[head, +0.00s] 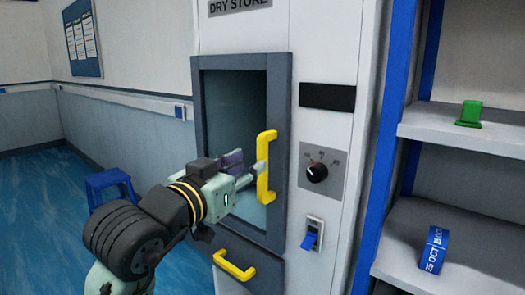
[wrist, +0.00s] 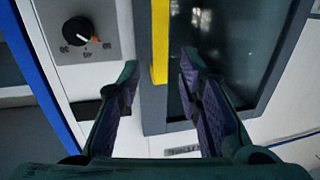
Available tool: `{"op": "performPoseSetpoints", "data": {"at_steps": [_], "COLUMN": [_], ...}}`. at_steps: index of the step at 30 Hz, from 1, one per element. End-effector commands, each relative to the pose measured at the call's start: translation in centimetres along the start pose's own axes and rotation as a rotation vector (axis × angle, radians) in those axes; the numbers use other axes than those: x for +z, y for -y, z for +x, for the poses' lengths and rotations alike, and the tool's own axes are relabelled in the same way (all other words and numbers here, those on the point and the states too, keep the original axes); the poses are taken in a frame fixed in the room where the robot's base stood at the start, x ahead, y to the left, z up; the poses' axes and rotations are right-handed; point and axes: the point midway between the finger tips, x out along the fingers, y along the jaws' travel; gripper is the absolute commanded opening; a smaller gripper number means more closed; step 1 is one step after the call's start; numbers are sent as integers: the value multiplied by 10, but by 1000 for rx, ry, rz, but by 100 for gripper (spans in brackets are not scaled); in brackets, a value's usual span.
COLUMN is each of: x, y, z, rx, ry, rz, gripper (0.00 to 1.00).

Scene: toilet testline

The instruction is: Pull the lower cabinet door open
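The cabinet has a dark-framed glass door (head: 235,95) with a vertical yellow handle (head: 266,168). Below it is a dark lower door (head: 262,268) with a yellow handle (head: 234,265) on its upper part. Both doors look shut. My gripper (head: 250,168) is at the upright handle of the glass door, above the lower door's handle. In the wrist view, my gripper (wrist: 158,65) is open, with the upright handle (wrist: 160,40) showing between its two fingers. I cannot tell whether either finger touches it. My arm hides part of the lower left of the cabinet.
Right of the doors are a knob (head: 317,173) and a blue switch (head: 311,236). Shelves (head: 455,128) with a blue post stand at the right, holding a green object (head: 469,114) and blue tape roll (head: 434,250). A blue stool (head: 110,183) stands at left on open floor.

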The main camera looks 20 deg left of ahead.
Motion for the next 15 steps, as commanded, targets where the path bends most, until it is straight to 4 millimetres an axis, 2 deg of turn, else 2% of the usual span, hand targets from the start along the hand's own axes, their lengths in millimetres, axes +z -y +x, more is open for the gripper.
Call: {"op": "performPoseSetpoints", "data": {"at_steps": [1, 6, 10, 15], "x": [-2, -2, -2, -1], "y": [-1, 0, 0, 0], "z": [11, 42, 59, 69], "rx": [3, 1, 1, -1], "ry": [3, 1, 0, -1], "rz": [-1, -1, -1, 1], "gripper": [33, 33, 33, 33]}}
